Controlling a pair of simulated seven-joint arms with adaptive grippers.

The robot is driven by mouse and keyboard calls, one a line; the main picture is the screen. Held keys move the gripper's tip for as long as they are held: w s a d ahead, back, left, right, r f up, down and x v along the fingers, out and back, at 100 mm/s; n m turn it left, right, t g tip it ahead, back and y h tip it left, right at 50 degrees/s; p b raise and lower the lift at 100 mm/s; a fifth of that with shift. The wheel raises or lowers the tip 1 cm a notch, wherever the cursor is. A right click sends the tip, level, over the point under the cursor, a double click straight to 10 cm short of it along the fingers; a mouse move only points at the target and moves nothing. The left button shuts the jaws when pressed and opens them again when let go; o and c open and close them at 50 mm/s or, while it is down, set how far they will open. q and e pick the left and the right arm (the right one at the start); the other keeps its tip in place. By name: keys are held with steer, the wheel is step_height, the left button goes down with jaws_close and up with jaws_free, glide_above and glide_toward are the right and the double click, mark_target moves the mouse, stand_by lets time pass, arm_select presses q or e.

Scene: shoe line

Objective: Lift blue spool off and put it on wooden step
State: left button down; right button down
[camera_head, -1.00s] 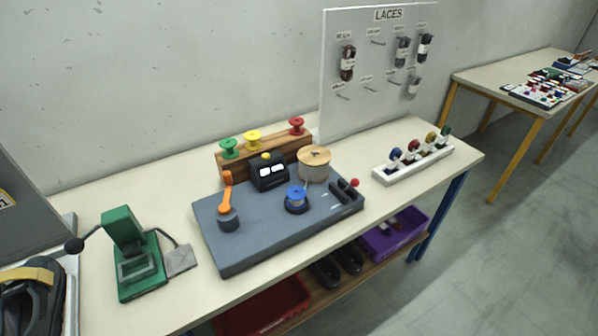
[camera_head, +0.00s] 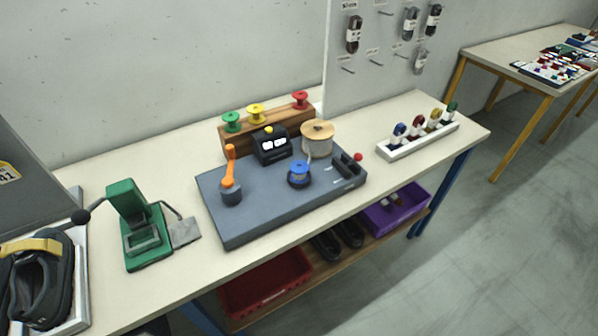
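The blue spool (camera_head: 299,170) sits upright on a dark round base on the grey machine board (camera_head: 240,215), right of the orange crank. The wooden step (camera_head: 264,123) stands behind the board against the wall side of the table. A green spool (camera_head: 231,120), a yellow spool (camera_head: 255,112) and a red spool (camera_head: 299,99) stand on it. Neither gripper is in view.
On the board are an orange crank (camera_head: 229,167), a black counter box (camera_head: 271,147), a wooden thread drum (camera_head: 318,139) and a black clamp (camera_head: 348,164). A green press (camera_head: 138,225) stands left. A white spool rack (camera_head: 421,139) stands right. Bare table lies in front.

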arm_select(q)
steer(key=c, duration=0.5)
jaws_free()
